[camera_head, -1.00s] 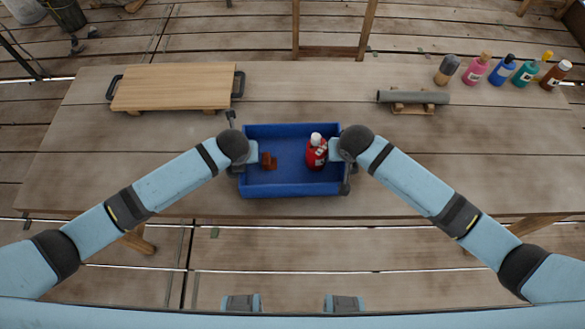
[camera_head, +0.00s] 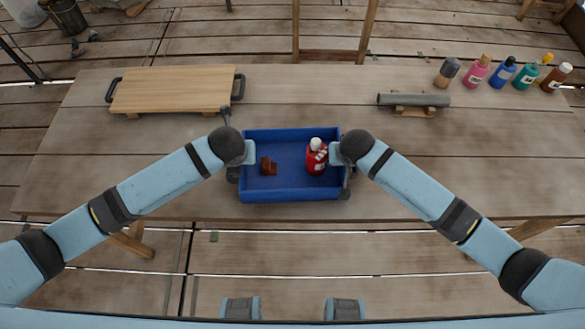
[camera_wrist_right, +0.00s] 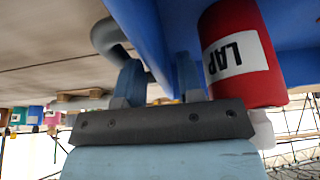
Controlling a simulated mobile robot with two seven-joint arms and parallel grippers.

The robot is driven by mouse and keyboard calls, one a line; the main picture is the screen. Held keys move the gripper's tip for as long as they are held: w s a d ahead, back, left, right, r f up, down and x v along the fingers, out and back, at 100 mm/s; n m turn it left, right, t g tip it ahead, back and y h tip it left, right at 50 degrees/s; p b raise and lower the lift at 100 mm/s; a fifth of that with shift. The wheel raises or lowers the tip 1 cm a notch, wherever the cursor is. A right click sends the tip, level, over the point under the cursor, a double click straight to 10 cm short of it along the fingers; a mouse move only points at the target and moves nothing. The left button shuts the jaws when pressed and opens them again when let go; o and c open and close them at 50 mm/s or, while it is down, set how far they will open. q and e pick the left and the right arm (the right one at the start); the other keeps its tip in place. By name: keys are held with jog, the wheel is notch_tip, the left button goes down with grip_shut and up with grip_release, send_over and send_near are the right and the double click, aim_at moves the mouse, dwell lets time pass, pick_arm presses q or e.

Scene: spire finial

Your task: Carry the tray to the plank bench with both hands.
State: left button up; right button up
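A blue tray (camera_head: 292,195) with dark end handles is at the front middle of the plank bench (camera_head: 150,165). I cannot tell whether it touches the bench. It holds a red bottle (camera_head: 316,159) with a white cap and a small brown block (camera_head: 268,167). My right gripper (camera_head: 340,153) is at the tray's right end.
A wooden board (camera_head: 172,89) with black handles lies at the back left. A grey cylinder on a wooden rest (camera_head: 413,100) is right of centre. Several paint bottles (camera_head: 502,72) stand at the back right. The bench between them is mostly clear.

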pick_arm(q)
jog(key=shift+v, duration=1.05)
pick_arm(e)
jog(key=shift+r, duration=0.1)
jog(key=v, duration=1.1)
jog(key=shift+s+r, duration=0.15)
jog(key=shift+r, duration=0.25)
